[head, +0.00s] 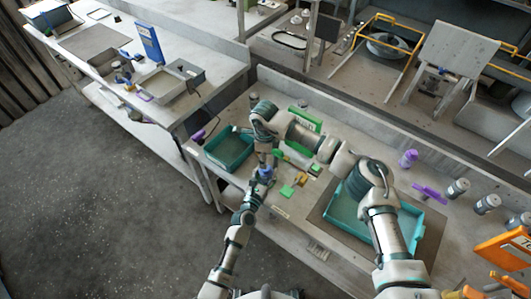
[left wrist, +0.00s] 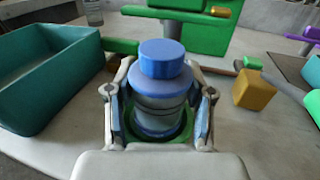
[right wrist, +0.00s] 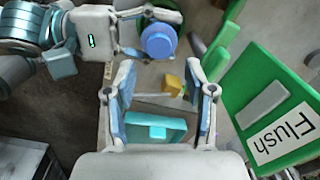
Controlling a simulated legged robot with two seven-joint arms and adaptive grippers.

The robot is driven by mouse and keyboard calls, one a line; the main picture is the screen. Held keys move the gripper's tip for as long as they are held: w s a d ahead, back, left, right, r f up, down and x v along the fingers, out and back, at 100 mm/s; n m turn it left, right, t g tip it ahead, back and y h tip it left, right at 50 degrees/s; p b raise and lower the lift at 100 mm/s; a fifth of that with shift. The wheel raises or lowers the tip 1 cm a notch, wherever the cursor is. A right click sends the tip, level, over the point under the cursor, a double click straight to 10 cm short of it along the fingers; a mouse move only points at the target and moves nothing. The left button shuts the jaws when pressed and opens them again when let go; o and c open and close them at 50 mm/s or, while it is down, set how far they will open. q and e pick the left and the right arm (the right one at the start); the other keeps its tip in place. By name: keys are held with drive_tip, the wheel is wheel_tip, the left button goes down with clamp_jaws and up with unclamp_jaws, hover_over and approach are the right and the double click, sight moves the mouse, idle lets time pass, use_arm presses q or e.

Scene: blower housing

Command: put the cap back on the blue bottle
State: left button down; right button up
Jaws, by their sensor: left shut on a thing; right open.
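The blue bottle (left wrist: 157,110) stands upright between the fingers of my left gripper (left wrist: 160,115), which is shut on its body. A short blue cylinder, seemingly the cap (left wrist: 161,58), sits on top of the wider blue shoulder; I cannot tell whether it is fully seated. In the head view the bottle (head: 265,172) is partly covered by my arms. My right gripper (right wrist: 160,105) is open and empty. In the right wrist view the round blue top of the bottle (right wrist: 158,41) lies just beyond its fingertips, apart from them.
A teal bin (head: 230,150) stands left of the bottle. A green "Flush" board (right wrist: 265,115) stands behind. Green and yellow pieces (head: 294,186) lie right of the bottle. A larger teal tray (head: 425,235) sits further right. Purple items and dark-topped jars (head: 458,188) line the back right.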

sight(266, 173)
drive_tip(key=shift+w+f, duration=0.1)
drive_tip(key=shift+f, duration=3.05)
clamp_jaws()
drive_tip(key=shift+o, duration=0.7)
unclamp_jaws()
drive_tip(key=shift+r, duration=0.1)
